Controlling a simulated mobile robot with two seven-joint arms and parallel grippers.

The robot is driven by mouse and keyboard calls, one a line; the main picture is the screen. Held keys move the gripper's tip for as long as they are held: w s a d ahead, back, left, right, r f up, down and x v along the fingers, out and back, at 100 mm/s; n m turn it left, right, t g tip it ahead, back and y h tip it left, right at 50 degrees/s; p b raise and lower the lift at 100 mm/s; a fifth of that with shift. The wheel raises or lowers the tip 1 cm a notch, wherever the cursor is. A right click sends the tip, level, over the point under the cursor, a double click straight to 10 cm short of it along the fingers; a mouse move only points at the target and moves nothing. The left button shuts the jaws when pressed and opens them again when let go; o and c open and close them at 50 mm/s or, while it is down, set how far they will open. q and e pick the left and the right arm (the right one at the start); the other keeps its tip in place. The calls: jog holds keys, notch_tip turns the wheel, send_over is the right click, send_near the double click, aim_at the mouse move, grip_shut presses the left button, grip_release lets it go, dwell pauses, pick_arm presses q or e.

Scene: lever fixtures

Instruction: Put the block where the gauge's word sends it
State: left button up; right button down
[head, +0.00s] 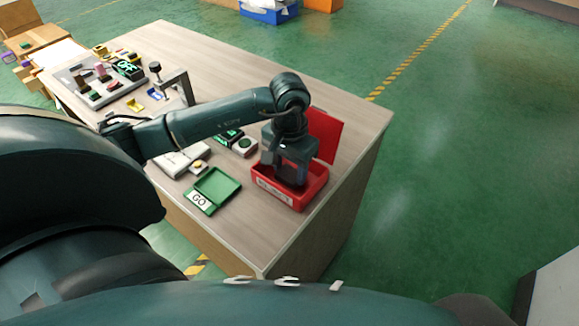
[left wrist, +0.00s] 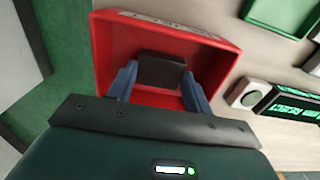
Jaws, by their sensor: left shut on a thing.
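My left gripper (head: 290,178) reaches down into the red tray (head: 313,196) near the table's right corner. In the left wrist view it is shut on a dark block (left wrist: 162,70), which sits between its blue-grey fingers inside the red tray (left wrist: 222,62). I cannot tell whether the block touches the tray floor. The gauge (left wrist: 292,105) shows green lit letters that look like REJECT. The green tray (head: 219,185) with a GO label stands left of the red one and looks empty. My right gripper is not in view.
A red panel (head: 324,134) stands upright behind the red tray. A clamp-like stand (head: 176,80) and a board of coloured fixtures (head: 100,80) occupy the far left. The back right of the tabletop is clear.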

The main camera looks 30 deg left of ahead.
aim_at(289, 173)
pick_arm(q)
jog(key=shift+f, duration=0.35)
jog(key=o, duration=0.8)
jog(key=shift+c, duration=0.2)
notch_tip(289, 173, up, 12)
jog(key=shift+r+b, duration=0.2)
jog(key=shift+b, duration=0.15)
